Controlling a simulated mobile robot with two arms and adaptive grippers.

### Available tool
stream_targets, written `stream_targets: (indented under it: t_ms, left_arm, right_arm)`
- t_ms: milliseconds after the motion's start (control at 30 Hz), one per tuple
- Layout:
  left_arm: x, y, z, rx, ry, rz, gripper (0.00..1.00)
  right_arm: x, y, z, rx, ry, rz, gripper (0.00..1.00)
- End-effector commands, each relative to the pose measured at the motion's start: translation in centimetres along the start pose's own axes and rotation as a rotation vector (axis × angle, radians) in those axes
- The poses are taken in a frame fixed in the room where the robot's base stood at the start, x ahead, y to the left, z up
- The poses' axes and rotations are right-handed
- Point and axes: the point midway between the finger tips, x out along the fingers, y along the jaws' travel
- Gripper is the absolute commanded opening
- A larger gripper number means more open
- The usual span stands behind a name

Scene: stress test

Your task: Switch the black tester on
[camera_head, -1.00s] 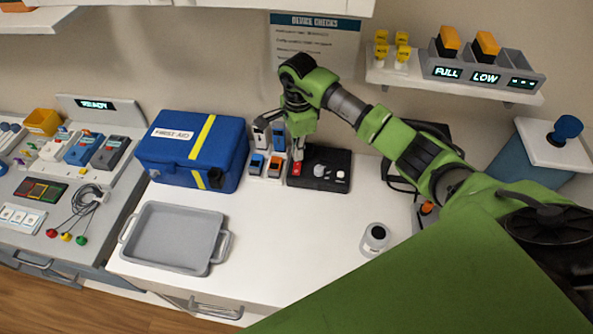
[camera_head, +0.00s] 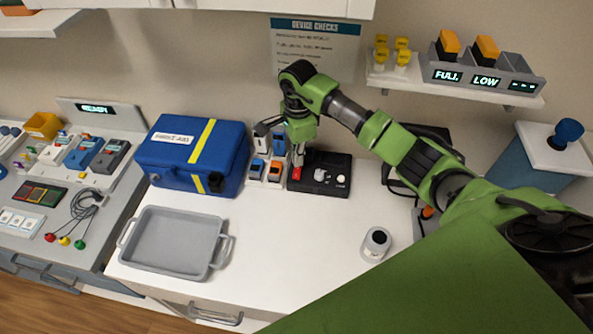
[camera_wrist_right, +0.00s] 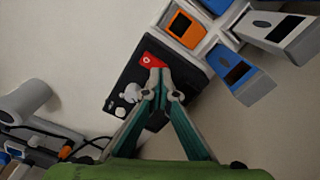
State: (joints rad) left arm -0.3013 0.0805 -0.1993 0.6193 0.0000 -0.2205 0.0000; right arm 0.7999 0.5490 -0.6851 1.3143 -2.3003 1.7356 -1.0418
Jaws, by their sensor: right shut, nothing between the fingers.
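The black tester (camera_head: 338,161) lies flat on the white worktop, with a red switch (camera_head: 297,174) at its left end and a grey knob and pale buttons on top. It also shows in the right wrist view (camera_wrist_right: 126,77), partly hidden by my fingers, with the red switch (camera_wrist_right: 151,60) just beyond the fingertips. My right gripper (camera_head: 298,160) is shut and empty, pointing down over the tester's left end at the red switch. The same gripper fills the lower middle of the right wrist view (camera_wrist_right: 161,86). I cannot tell whether its tips touch the switch.
Small orange and blue devices (camera_head: 275,170) stand in a white holder close left of the tester, beside a blue first-aid case (camera_head: 190,160). A grey tray (camera_head: 170,243) lies in front. A white cylinder (camera_head: 376,243) stands front right. The middle worktop is clear.

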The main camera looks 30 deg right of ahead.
Motion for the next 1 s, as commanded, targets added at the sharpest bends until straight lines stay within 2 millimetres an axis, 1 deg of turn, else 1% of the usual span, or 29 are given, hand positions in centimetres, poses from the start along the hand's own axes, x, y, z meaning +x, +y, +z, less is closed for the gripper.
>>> stream_targets:
  t_ms: [467, 1000]
  left_arm:
    - [0.03, 0.00, -0.04, 0.001, 0.001, 0.000, 0.40]
    - [0.71, 0.03, -0.08, 0.001, 0.002, 0.000, 0.40]
  right_arm:
    - [0.03, 0.00, 0.00, 0.000, 0.000, 0.000, 0.00]
    - [0.79, -0.02, -0.01, 0.001, 0.000, 0.000, 0.00]
